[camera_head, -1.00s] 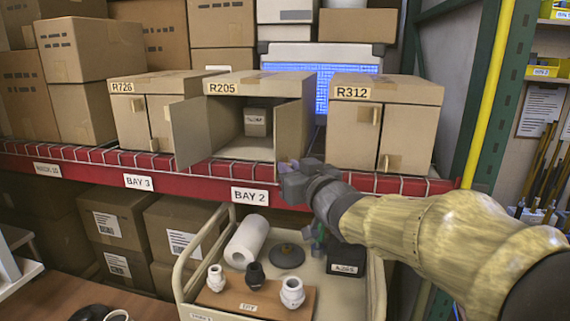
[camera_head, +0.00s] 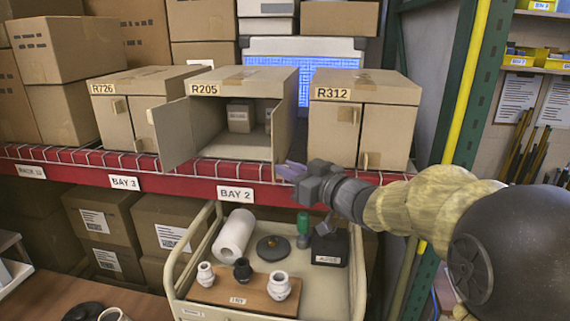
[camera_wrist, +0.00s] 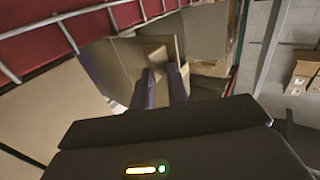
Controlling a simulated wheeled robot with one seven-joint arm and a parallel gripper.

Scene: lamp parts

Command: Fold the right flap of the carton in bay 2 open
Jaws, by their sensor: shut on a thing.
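The carton labelled R205 (camera_head: 240,77) stands on the red shelf above the BAY 2 label (camera_head: 235,194). Its left flap (camera_head: 176,134) stands swung out to the front left. Its right flap (camera_head: 284,122) is seen nearly edge-on at the right of the opening, pointing forward. A small box (camera_head: 241,117) sits inside. My gripper (camera_head: 287,170) is at the low front end of the right flap, its purple fingers shut on it. In the wrist view the two fingers (camera_wrist: 161,88) point toward the carton; the grip itself is hard to make out there.
The closed carton R312 (camera_head: 363,115) stands close to the right of the flap. Carton R726 (camera_head: 130,112) is on the left. The red shelf beam (camera_head: 190,182) with wire mesh runs below. A cart (camera_head: 215,312) with lamp parts stands under my gripper. A green post is at right.

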